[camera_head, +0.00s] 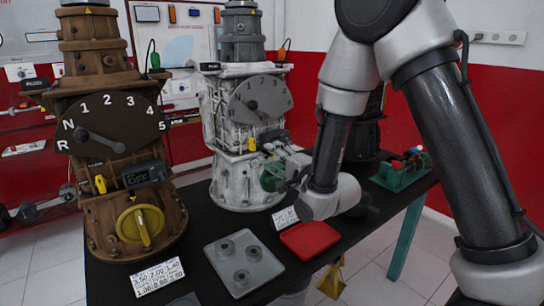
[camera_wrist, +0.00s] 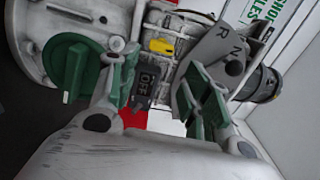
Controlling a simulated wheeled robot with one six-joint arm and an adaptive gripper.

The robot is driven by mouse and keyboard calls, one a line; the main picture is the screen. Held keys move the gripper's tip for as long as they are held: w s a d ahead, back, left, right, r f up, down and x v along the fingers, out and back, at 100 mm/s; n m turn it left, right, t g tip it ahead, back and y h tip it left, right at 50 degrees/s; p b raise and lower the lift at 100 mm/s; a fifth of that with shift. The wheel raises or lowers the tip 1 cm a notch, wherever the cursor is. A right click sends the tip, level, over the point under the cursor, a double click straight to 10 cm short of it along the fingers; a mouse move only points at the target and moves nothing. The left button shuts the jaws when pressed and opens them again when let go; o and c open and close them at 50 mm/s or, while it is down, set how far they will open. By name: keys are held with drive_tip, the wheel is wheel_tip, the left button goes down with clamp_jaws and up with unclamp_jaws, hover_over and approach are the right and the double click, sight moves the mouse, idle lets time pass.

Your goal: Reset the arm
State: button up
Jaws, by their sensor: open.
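My arm comes down from the top right in the head view and bends toward the white engine trainer (camera_head: 229,165). My gripper (camera_head: 286,172) is in front of that trainer's lower part, above the black table. In the wrist view my gripper (camera_wrist: 156,72) is open, with its two green-padded fingers apart and nothing held between them. Past the fingers are the trainer's OFF switch box (camera_wrist: 146,84), a yellow lever (camera_wrist: 161,46) and the grey gear dial (camera_wrist: 222,52). A green knob (camera_wrist: 72,66) is left of the left finger. I cannot tell whether the fingers touch the trainer.
A brown engine trainer (camera_head: 108,185) stands at the left with a yellow knob (camera_head: 140,225). A grey tray (camera_head: 262,276) with round parts and a red tray (camera_head: 310,239) lie on the black table (camera_head: 205,282). A green fixture (camera_head: 400,174) is at the right.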

drive_tip(key=s+d+f+n+g+h, duration=0.1)
drive_tip(key=s+f+n+g+h, duration=0.15)
drive_tip(key=f, duration=0.35)
drive_tip(key=s+d+f+n+g+h, duration=0.1)
drive_tip(key=f+n+g, duration=0.25)
drive_tip(key=f, duration=0.35)
drive_tip(key=s+d+f+n+g+h, duration=0.2)
drive_tip(key=s+d+n+g+h, duration=0.1)
drive_tip(key=s+d, duration=0.2)
drive_tip(key=s+d+r+n+g+h, duration=0.1)
drive_tip(key=s+d+r+n+h, duration=0.1)
drive_tip(key=s+d+r, duration=2.1)
drive_tip(key=d+h, duration=0.1)
drive_tip(key=d, duration=0.1)
drive_tip(key=shift+d+r+g, duration=0.25)
drive_tip(key=shift+d+g, duration=0.05)
drive_tip(key=shift+d, duration=0.1)
